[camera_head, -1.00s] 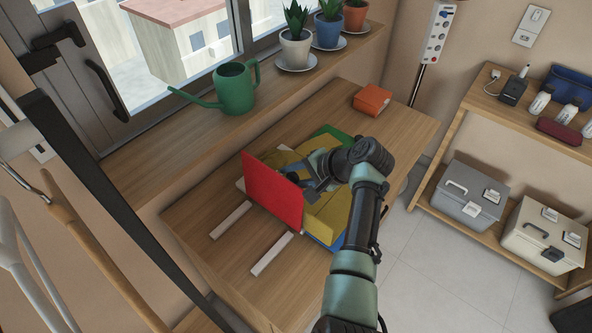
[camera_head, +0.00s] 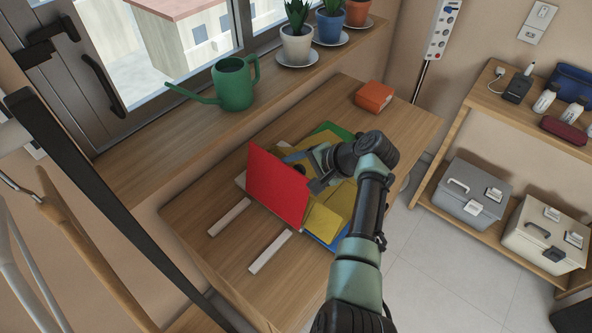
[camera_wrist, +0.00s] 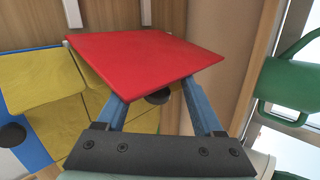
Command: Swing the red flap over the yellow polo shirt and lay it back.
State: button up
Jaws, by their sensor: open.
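The red flap (camera_head: 278,187) stands up steeply along the left side of the yellow polo shirt (camera_head: 337,201). The shirt lies folded on a board, with blue and green panels showing at its edges. My gripper (camera_head: 312,174) is over the shirt, on the shirt side of the flap and close against it. In the wrist view the red flap (camera_wrist: 145,55) spans the space ahead of my open gripper (camera_wrist: 155,97). The yellow shirt (camera_wrist: 50,95) shows at left there. Whether the fingers touch the flap cannot be told.
Two pale strips (camera_head: 230,217) lie on the wooden table (camera_head: 215,260) left of the flap. An orange box (camera_head: 374,96) sits at the table's far end. A green watering can (camera_head: 234,86) and potted plants stand on the sill. Shelving with toolboxes stands at right.

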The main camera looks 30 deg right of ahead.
jog(key=shift+s+r, duration=0.1)
jog(key=v, duration=1.2)
jog(key=shift+s+r, duration=0.15)
jog(key=shift+r, duration=0.15)
jog(key=shift+d, duration=0.15)
